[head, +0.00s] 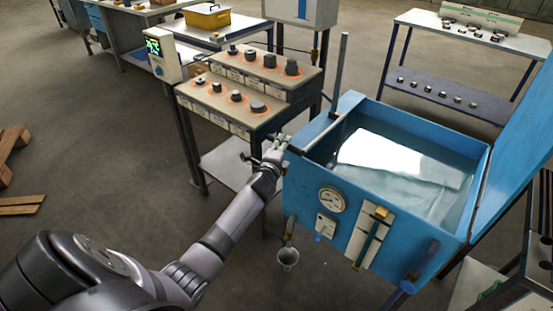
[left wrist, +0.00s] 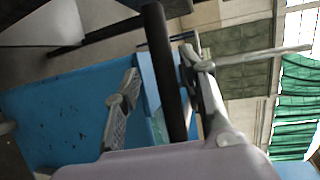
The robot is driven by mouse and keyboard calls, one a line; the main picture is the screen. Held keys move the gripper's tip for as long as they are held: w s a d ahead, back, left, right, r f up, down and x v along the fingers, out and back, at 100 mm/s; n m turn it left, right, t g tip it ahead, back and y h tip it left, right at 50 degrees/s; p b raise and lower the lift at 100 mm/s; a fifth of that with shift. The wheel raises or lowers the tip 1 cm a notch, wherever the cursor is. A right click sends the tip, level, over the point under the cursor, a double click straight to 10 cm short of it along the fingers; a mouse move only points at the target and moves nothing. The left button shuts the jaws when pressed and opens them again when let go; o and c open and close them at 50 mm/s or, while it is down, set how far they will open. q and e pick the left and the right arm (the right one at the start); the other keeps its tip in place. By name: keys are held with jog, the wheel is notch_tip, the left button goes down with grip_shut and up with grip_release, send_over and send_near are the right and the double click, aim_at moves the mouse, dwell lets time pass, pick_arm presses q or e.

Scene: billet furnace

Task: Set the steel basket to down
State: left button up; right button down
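The blue tank (head: 300,185) holds water, and its lid stands open at the right. A bright patch lies on the water. I cannot make out the steel basket in it. A dark bar (head: 317,137) runs along the tank's left edge, near an upright grey post (head: 340,75). My left gripper (head: 277,148) is at the tank's left corner, by the near end of this bar. In the left wrist view a dark bar (left wrist: 163,70) passes between the fingers of my left gripper (left wrist: 160,88). The fingers are apart, with a gap beside the bar. My right gripper is not in view.
A stepped bench (head: 240,115) with several small dark parts stands left of the tank. A metal rack (head: 440,85) is behind it. A gauge (head: 332,199) is on the tank's front, and a small cup (head: 288,258) hangs below. Open floor lies at the left.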

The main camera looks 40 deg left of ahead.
pick_arm(q)
jog(key=v, duration=1)
jog(key=shift+s+d, duration=0.2)
jog(key=shift+s, duration=0.1)
jog(key=shift+f, duration=0.15)
jog(key=s+d+f+n+g+h, duration=0.1)
jog(key=s+d+f+n+g, duration=0.1)
jog(key=s+f, duration=0.65)
jog(key=s+d+f+n+g+h, duration=0.1)
jog(key=s+d+f+n+g, duration=0.15)
jog(key=f, duration=1.15)
jog(key=s+d+f+n+g+h, duration=0.1)
jog(key=s+d+f+n+g, duration=0.15)
jog(key=s+f, duration=0.6)
jog(key=s+d+f+n+g, duration=0.2)
jog(key=s+f, duration=0.4)
jog(key=s, duration=0.4)
jog(key=s+d+f+n+g+h, duration=0.1)
jog(key=s+d+f+n+g, duration=0.1)
jog(key=s+f, duration=0.4)
jog(key=s+d+f+n+g, duration=0.1)
jog(key=s+d+f+g, duration=0.2)
jog(key=s+f, duration=0.4)
jog(key=s, duration=0.7)
jog(key=shift+s+d+n+h, duration=0.2)
jog(key=shift+d+n+h, duration=0.1)
jog(key=shift+n+h, duration=0.1)
jog(key=shift+d, duration=0.15)
